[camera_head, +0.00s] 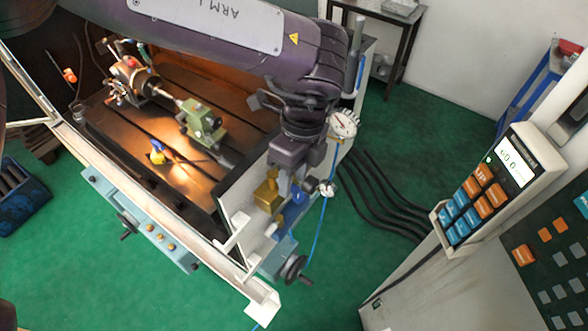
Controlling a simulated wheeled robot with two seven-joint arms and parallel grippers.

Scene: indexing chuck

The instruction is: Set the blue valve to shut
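The blue valve (298,194) is at the near right corner of the machine, beside a brass-coloured block (268,192). My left arm comes in from the upper left, and its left gripper (290,181) points down right at the valve. The gripper's dark fingers overlap the valve's upper part in the picture. Whether they touch or grip it cannot be told, and the finger gap is too small to make out. The valve's handle angle is partly hidden. My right gripper is not in view.
A handwheel (294,269) is below the valve. The lit machine bed holds a green fixture (201,122) and a chuck (130,80). A control pendant (490,190) stands at right.

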